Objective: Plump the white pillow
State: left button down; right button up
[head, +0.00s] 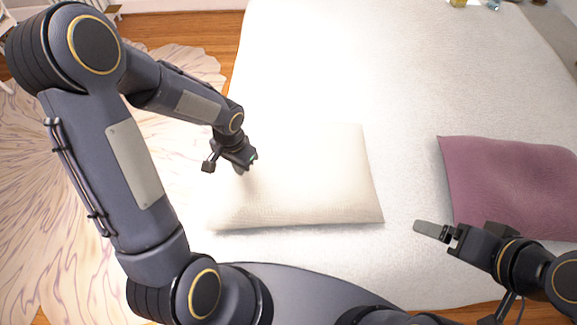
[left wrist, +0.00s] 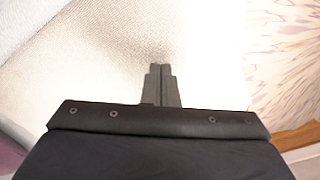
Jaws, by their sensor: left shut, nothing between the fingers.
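The white pillow (head: 305,190) lies flat on the white bed, with its near edge and right corner in plain sight. My left gripper (head: 241,168) is over the pillow's left part, fingers pointing down. My left arm hides some of that side. In the left wrist view the two fingers (left wrist: 161,84) are together, with nothing between them, against a bright white surface. I cannot tell whether the fingertips touch the pillow. My right gripper (head: 431,230) is over the bed to the right of the white pillow, apart from it. Its finger spacing is unclear.
A mauve pillow (head: 510,185) lies on the bed (head: 400,60) at the right, beside my right gripper. Small items (head: 458,3) stand at the far top edge. A patterned rug (head: 50,190) covers wooden floor on the left. The bed beyond the pillows is clear.

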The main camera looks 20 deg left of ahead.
pick_arm(q)
jog(key=shift+f, duration=0.15)
dwell(0.4)
jog(key=shift+f+b, duration=1.25)
jog(key=shift+b, duration=0.15)
jog(key=shift+r, duration=0.15)
jog(key=shift+r+p, duration=1.05)
jog(key=shift+r, duration=0.25)
notch_tip(320, 180, up, 5)
jog(key=p, duration=0.3)
jog(key=shift+p, duration=0.35)
